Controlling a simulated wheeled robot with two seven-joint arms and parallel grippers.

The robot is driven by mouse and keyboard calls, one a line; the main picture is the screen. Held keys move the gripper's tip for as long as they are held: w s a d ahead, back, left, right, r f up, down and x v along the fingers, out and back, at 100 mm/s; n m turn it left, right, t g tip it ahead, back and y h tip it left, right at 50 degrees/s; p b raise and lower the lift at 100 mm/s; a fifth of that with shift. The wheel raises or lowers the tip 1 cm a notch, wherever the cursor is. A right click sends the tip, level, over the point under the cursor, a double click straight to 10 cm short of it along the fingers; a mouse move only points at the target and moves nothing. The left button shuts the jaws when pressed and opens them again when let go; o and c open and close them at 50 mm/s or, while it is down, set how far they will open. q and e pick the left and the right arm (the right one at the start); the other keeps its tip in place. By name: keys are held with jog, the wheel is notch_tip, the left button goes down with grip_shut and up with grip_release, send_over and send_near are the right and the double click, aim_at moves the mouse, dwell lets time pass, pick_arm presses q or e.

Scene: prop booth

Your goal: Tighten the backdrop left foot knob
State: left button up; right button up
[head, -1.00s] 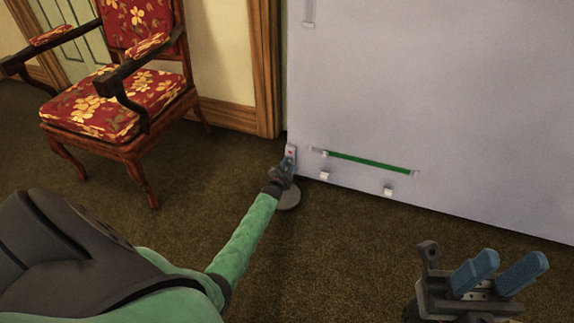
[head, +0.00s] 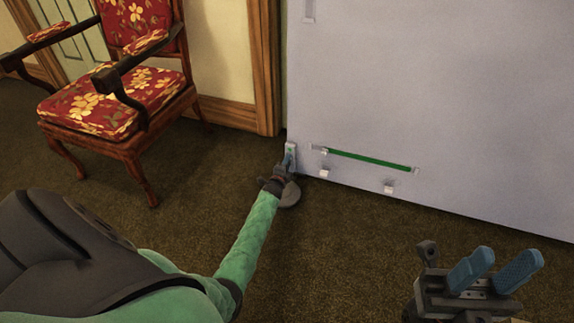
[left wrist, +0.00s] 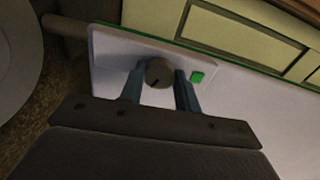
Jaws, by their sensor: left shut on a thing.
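The backdrop (head: 440,90) is a large pale grey panel standing upright on the carpet. Its left foot has a grey round base (head: 290,194) and a pale plate (head: 291,147) at the panel's lower left corner. In the left wrist view the foot knob (left wrist: 159,73) is a round grey-brown disc with a dark mark. My left gripper (head: 285,170) is at the foot, shut on the knob, with one blue finger on each side (left wrist: 160,88). My right gripper (head: 497,268) is open and empty, low at the right.
A wooden armchair with red floral upholstery (head: 110,100) stands at the left. A wall with wooden trim (head: 265,70) is behind the panel's left edge. A green strip (head: 370,160) and small pale blocks (head: 389,187) are on the panel. The carpet (head: 330,230) between my grippers is clear.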

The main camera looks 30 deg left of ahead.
dwell(0.3)
pick_arm(q)
jog(key=o, duration=1)
jog(key=shift+p+v, duration=1.2)
jog(key=shift+v, duration=2.7)
